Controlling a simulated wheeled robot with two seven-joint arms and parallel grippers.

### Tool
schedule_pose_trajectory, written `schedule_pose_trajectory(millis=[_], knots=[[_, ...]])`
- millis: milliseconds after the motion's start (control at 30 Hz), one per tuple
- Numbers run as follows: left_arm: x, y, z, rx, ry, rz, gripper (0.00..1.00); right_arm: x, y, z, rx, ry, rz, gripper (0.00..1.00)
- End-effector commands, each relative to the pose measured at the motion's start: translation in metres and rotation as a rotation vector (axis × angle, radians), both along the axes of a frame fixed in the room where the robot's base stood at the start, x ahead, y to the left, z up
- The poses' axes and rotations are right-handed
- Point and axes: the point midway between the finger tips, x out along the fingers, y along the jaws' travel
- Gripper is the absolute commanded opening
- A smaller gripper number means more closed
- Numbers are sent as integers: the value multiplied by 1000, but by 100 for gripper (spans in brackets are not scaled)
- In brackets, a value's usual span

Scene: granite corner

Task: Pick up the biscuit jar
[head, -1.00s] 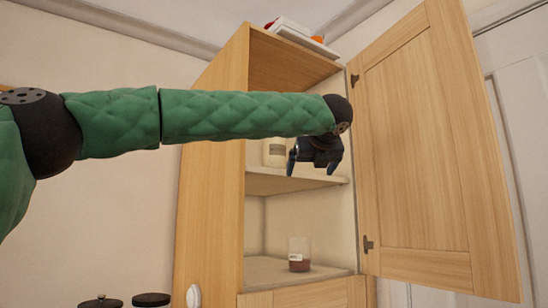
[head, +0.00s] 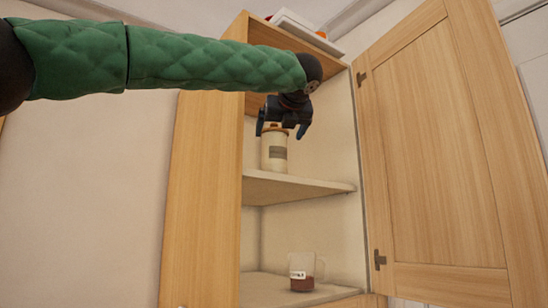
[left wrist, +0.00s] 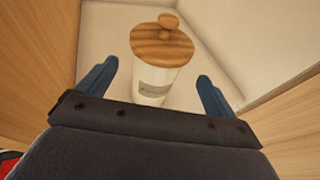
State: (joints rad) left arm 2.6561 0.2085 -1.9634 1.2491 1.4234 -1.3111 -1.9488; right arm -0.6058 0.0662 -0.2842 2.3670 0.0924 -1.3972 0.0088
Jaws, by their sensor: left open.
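The biscuit jar (head: 274,152) is a pale, cylindrical jar with a grey label, standing upright on the upper shelf of the open wooden cabinet. In the left wrist view the jar (left wrist: 153,84) shows its round wooden lid with a knob. My left gripper (head: 283,131) is open above the jar, pointing down, with its fingers on either side of the lid in the picture. In the left wrist view the open fingers (left wrist: 158,90) show to the left and right of the jar, with gaps to it. The jar's top is partly hidden by the gripper in the head view. My right gripper is not in view.
The cabinet's shelf (head: 290,187) has bare room right of the jar. The open cabinet door (head: 435,150) stands at the right. White and red items (head: 307,27) lie on the cabinet's top.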

Motion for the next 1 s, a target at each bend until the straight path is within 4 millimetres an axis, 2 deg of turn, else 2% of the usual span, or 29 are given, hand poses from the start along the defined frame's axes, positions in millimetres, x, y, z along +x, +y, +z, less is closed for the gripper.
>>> schedule_pose_trajectory(millis=[100, 500, 800, 1000], knots=[[9, 3, -3, 0, 2, 2, 92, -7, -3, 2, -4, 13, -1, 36], [48, 14, -17, 0, 1, 1, 92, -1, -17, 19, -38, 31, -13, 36], [52, 15, -19, -1, 1, 0, 92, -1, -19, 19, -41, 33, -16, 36], [52, 15, -19, -1, 1, 0, 53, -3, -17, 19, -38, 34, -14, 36]])
